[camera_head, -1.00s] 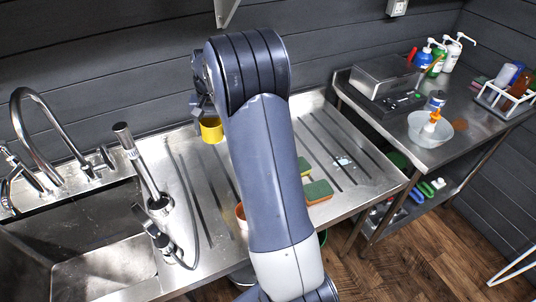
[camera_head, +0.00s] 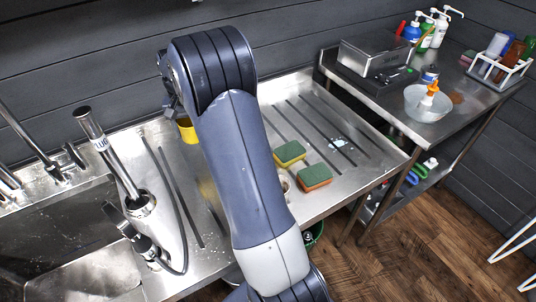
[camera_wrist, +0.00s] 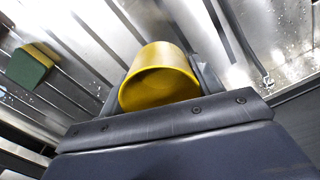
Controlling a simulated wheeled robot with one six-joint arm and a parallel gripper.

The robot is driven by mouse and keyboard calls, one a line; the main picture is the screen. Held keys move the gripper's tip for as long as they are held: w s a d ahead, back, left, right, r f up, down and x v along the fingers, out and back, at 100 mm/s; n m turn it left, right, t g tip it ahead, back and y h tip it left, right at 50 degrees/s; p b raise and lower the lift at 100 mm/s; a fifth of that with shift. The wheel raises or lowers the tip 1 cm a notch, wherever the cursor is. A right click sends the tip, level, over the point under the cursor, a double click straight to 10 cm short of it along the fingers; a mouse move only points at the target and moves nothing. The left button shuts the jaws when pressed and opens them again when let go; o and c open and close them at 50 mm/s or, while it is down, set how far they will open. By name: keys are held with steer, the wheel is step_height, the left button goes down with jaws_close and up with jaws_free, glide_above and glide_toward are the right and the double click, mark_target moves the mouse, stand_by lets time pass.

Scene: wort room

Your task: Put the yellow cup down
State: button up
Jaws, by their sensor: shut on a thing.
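The yellow cup (camera_wrist: 160,78) is between the two fingers of my gripper (camera_wrist: 158,92) in the wrist view, with its open rim toward the camera. My gripper is shut on it. In the head view the cup (camera_head: 187,131) shows just below my gripper (camera_head: 172,105), over the left part of the ribbed steel drainboard (camera_head: 325,115). My arm hides part of the cup and the board. I cannot tell whether the cup touches the board.
Two sponges (camera_head: 290,152) (camera_head: 314,178) lie on the drainboard right of my arm. A sink (camera_head: 70,240) with a faucet and a sprayer (camera_head: 110,155) is at the left. A side table (camera_head: 400,125) holds a scale, a bowl and bottles. The drainboard's right part is mostly clear.

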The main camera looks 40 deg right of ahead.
mark_target(200, 161)
steer(key=shift+f+p, duration=0.45)
steer(key=shift+f, duration=4.85)
steer(key=shift+f, duration=0.2)
steer(key=o, duration=1.1)
steer(key=shift+r, duration=0.1)
steer(key=shift+c, duration=0.2)
step_height(200, 161, up, 12)
steer(key=shift+r+b, duration=0.15)
steer(key=shift+b, duration=0.5)
